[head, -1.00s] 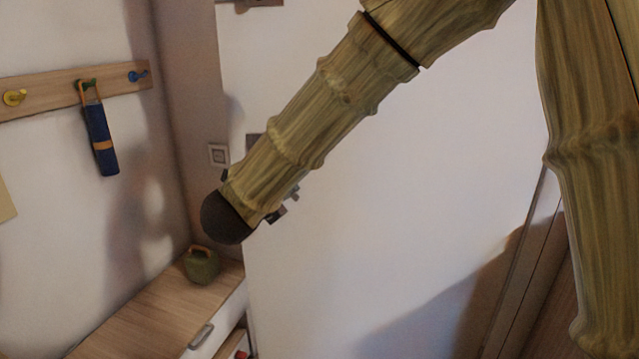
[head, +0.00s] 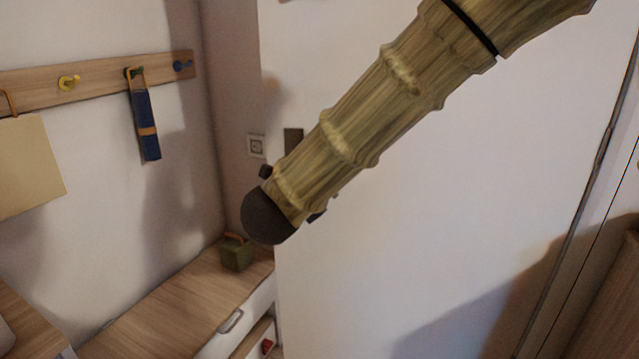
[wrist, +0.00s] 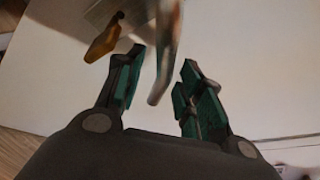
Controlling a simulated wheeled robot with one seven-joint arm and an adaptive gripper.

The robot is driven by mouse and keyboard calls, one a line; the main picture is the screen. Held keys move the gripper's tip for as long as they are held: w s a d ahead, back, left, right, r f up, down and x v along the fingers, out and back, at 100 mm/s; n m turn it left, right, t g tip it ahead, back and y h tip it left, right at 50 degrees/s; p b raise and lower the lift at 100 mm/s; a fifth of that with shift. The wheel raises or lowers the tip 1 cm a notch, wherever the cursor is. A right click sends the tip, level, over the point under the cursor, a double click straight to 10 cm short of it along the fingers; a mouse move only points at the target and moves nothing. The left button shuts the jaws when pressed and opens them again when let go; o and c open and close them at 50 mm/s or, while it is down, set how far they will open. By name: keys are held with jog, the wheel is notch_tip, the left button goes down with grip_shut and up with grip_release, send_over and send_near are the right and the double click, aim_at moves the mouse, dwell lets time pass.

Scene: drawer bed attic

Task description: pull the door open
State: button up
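The white door (head: 450,190) fills the middle and right of the head view and shows as a pale surface in the wrist view (wrist: 250,60). A metal door handle (wrist: 166,50) hangs between the two fingers of my gripper (wrist: 159,65) in the wrist view. The fingers are apart, one on each side of the handle, with visible gaps; I cannot tell whether either touches it. In the head view my arm hides the handle and most of the gripper. A dark plate (head: 293,140) shows on the door's left edge.
A brass-coloured piece (wrist: 102,42) sits beside the handle. Left of the door stands a low wooden bench (head: 165,305) with a green box-like object (head: 236,253) on it. A hook rail (head: 100,82) holds a blue item (head: 146,125) and a beige bag (head: 28,165).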

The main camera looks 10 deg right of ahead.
jog(key=v, duration=1.2)
